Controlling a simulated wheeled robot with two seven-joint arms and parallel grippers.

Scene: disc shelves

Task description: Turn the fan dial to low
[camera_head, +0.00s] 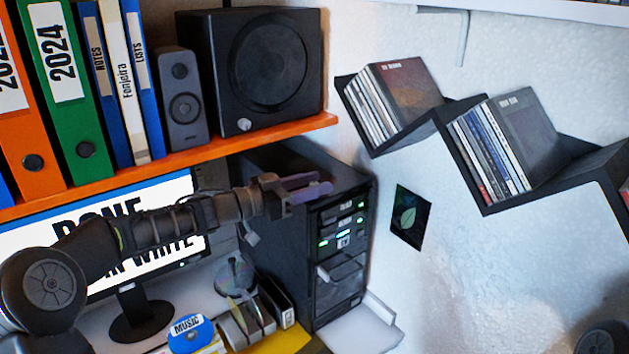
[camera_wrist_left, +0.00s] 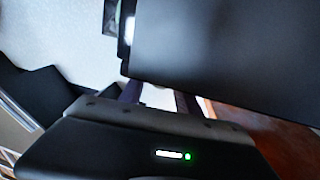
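A black computer tower (camera_head: 290,240) stands under the orange shelf, with small labels, green lights and slots on its front. A pale knob-like piece (camera_head: 322,273) sticks out low on that front; I cannot tell whether it is the fan dial. No dial setting is readable. My left gripper (camera_head: 312,186) is in front of the tower's upper part, near its top labels, with its purple fingers apart and nothing between them. In the left wrist view the fingers (camera_wrist_left: 158,97) also show apart, beside a large dark box face (camera_wrist_left: 230,50). My right gripper is not in view.
The orange shelf (camera_head: 240,139) with binders and a black speaker (camera_head: 255,70) hangs just above my left arm. A monitor (camera_head: 60,235), discs and a disc rack (camera_head: 245,325) stand on the desk. Black zigzag shelves (camera_head: 487,211) hold disc cases on the right wall.

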